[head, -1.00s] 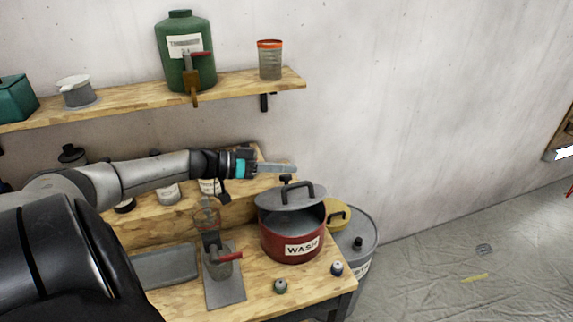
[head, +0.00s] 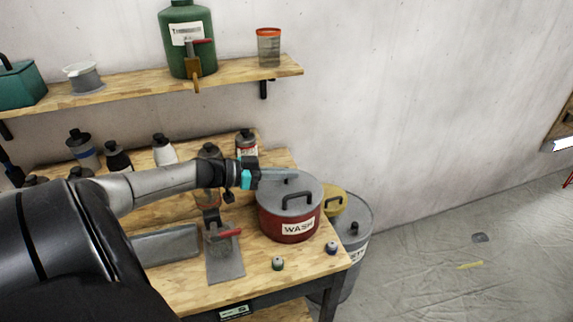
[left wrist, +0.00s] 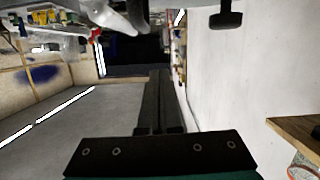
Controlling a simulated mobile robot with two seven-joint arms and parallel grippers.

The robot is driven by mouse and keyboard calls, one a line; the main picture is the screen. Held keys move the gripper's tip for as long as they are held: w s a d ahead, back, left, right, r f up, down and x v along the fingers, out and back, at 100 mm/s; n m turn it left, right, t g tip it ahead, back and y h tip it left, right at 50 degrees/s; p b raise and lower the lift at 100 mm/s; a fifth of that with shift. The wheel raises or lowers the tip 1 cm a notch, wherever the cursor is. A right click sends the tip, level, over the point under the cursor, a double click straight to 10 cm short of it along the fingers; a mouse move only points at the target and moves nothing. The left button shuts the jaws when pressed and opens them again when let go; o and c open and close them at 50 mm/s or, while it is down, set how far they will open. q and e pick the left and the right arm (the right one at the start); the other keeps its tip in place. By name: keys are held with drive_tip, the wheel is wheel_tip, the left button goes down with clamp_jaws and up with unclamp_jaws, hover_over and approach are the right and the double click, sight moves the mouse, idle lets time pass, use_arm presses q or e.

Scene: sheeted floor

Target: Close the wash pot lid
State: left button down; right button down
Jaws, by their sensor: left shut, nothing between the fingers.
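The red wash pot (head: 286,228), with a white WASH label, stands on the wooden bench. Its grey lid (head: 280,203) with a black loop handle (head: 298,197) looks flat over the pot's mouth, and no dark interior shows. My left gripper (head: 293,173) is shut and empty. It reaches in from the left, over the lid's far edge in the picture. I cannot tell whether it touches the lid. The left wrist view shows the closed fingers (left wrist: 159,85) but no clear view of the pot. My right gripper is not in view.
Several bottles line the back. A shelf (head: 130,90) holds a green jug (head: 188,40). Open floor lies right.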

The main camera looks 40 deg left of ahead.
use_arm(q)
wheel_tip(320, 180, up, 20)
drive_tip(key=p, duration=0.6)
idle(0.4)
